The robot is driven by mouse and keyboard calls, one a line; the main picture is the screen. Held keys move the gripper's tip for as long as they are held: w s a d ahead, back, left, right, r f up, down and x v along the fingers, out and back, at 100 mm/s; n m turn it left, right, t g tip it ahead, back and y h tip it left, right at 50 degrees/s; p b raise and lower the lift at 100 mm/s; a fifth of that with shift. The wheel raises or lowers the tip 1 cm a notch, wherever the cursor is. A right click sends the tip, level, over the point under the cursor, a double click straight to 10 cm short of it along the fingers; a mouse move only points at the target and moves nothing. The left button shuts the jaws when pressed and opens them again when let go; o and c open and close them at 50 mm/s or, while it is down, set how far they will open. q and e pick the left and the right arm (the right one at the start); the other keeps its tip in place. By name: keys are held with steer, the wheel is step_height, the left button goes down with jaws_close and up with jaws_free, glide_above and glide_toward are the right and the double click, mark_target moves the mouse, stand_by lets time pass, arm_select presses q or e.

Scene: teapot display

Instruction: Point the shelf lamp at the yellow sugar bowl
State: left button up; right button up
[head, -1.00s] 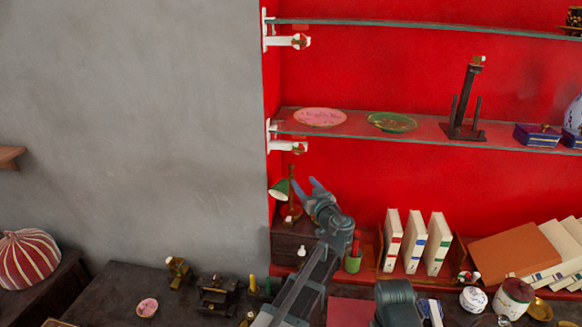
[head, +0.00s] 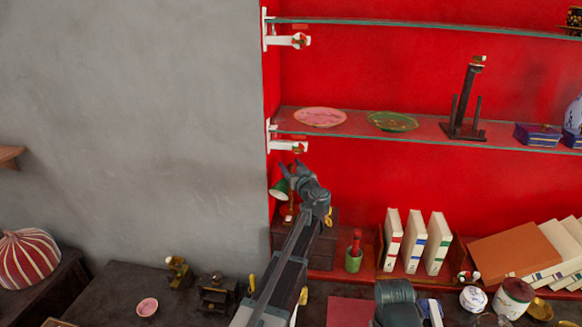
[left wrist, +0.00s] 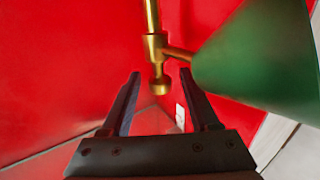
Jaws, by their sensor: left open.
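The shelf lamp's green shade (head: 279,190) shows at the left end of the red alcove, below the glass shelf. My left gripper (head: 293,167) is beside and partly in front of the lamp, its fingers pointing up and open. In the left wrist view the green shade (left wrist: 262,52) fills the upper right, joined by a short arm to a brass joint and knob (left wrist: 158,80). The knob appears between the two open fingertips (left wrist: 160,76); I cannot tell whether they touch it. I cannot pick out a yellow sugar bowl with certainty.
A glass shelf (head: 350,125) with a pink plate (head: 320,117) and a green plate (head: 392,122) is above the gripper. A green pot (head: 354,262) and upright books (head: 413,243) stand right of the lamp. A lidded jar (head: 513,297) is at the lower right.

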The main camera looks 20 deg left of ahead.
arm_select(q)
jaws_close()
stand_by(1.4)
